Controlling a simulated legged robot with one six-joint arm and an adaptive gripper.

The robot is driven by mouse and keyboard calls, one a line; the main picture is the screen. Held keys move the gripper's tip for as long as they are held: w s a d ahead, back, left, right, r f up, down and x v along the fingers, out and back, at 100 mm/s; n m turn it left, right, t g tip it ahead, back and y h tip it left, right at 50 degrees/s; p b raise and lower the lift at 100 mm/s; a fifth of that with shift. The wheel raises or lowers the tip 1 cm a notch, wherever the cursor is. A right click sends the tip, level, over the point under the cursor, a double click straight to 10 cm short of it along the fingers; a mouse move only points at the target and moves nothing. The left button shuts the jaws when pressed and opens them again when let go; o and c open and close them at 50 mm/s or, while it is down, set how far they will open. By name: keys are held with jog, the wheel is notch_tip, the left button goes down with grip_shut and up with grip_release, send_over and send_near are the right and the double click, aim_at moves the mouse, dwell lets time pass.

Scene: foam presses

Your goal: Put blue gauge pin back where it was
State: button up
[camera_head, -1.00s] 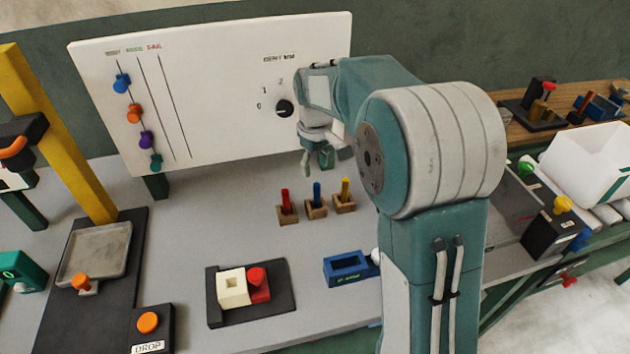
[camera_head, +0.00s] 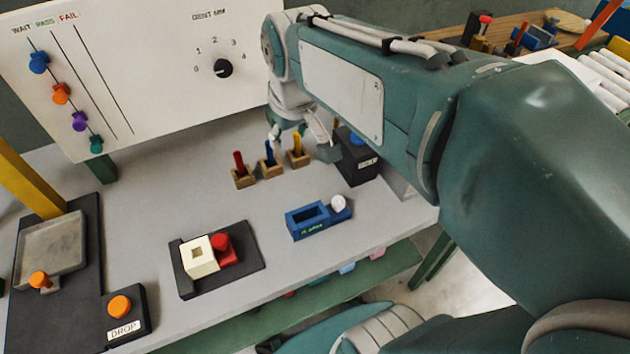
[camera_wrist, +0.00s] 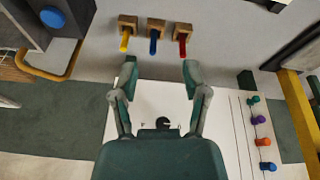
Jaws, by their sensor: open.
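The blue gauge pin (camera_head: 269,153) stands upright in the middle wooden block (camera_head: 271,171), between the red pin (camera_head: 239,162) and the yellow pin (camera_head: 297,146), each in its own block. My gripper (camera_head: 299,143) is open and empty, just behind and above the row of pins in the head view. In the wrist view the blue pin (camera_wrist: 153,46) lies ahead of the gap between my open fingertips (camera_wrist: 160,75), apart from them. No finger visibly touches a pin.
A dark box with a blue button (camera_head: 357,155) stands right of the pins. A blue holder (camera_head: 318,218) and a black tray with white and red blocks (camera_head: 216,262) lie in front. The white board with a dial (camera_head: 222,68) rises behind. Grey table (camera_head: 150,195) is clear to the left.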

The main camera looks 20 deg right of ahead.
jog(key=s+f+m+t, duration=0.2)
jog(key=s, duration=0.9)
jog(key=shift+f, duration=0.25)
jog(key=shift+w, duration=0.1)
dwell(0.5)
